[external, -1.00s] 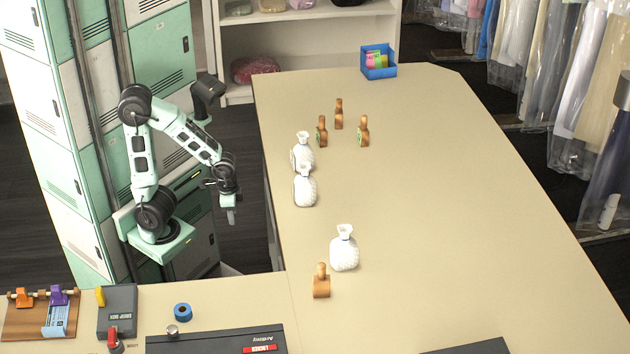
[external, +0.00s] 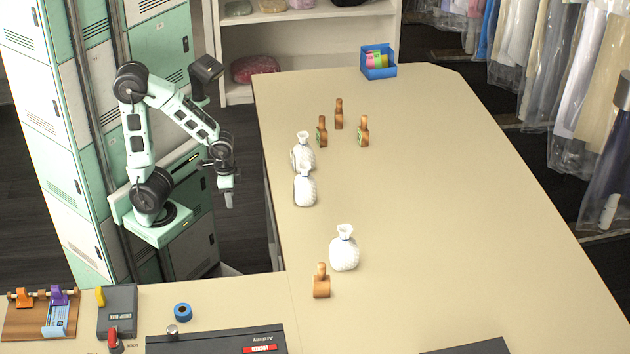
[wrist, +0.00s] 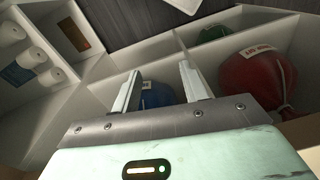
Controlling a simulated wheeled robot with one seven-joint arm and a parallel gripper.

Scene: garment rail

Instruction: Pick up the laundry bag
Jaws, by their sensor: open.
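My gripper (external: 227,198) hangs pointing down left of the long table in the external view, apart from everything on the table. In the wrist view my gripper (wrist: 160,78) is open, with its two fingers spread. A blue bag (wrist: 157,94) lies in a white-walled compartment beyond the fingers, partly hidden by them. A tied red bag (wrist: 252,84) with a pale label lies to the right, and a green bag (wrist: 213,33) sits farther back. Three white tied bags stand on the table: front (external: 344,250), middle (external: 305,188) and back (external: 302,152).
White divider walls (wrist: 222,48) separate the compartments around the coloured bags. White rolls (wrist: 30,57) lie at left in the wrist view. Several wooden stamp-like objects (external: 321,282) and a blue box (external: 378,63) stand on the table (external: 450,200). Its right side is clear.

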